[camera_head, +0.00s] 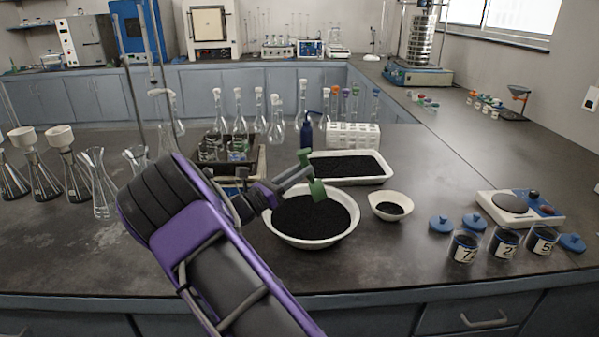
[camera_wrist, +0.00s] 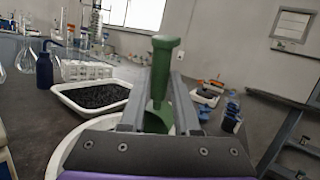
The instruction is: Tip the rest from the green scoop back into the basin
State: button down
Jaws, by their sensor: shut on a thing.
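The green scoop (camera_head: 317,190) is held in my gripper (camera_head: 290,181) above the white basin (camera_head: 348,233). The basin holds black granular material. The scoop's bowl hangs down over the basin, apart from the black surface; whether anything is left in the bowl cannot be told. In the wrist view the scoop's green handle (camera_wrist: 161,75) stands upright between the two grey fingers of my gripper (camera_wrist: 160,105), which are shut on it. The wrist view hides most of the scoop's bowl behind the gripper, and the basin (camera_wrist: 68,140) shows only at its left rim.
A white tray (camera_head: 383,180) of black material stands behind the basin, and a small white dish (camera_head: 402,199) stands right of it. Numbered jars (camera_head: 505,243), blue lids and a balance (camera_head: 515,206) are farther right. Glass flasks (camera_head: 103,185) stand left. A blue bottle (camera_head: 307,131) stands behind.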

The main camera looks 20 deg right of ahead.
jog(key=d+r+y+p, duration=0.1)
jog(key=p, duration=0.1)
jog(key=d+r+m+g+y+p, duration=0.1)
jog(key=p, duration=0.1)
jog(key=shift+s+d, duration=0.2)
jog(key=shift+s+d+m+y+p, duration=0.1)
jog(key=shift+d+m+y+p, duration=0.25)
jog(key=shift+d+m+y, duration=0.05)
jog(key=shift+d+f+y, duration=0.2)
jog(key=shift+d+y, duration=0.05)
jog(key=shift+y, duration=0.05)
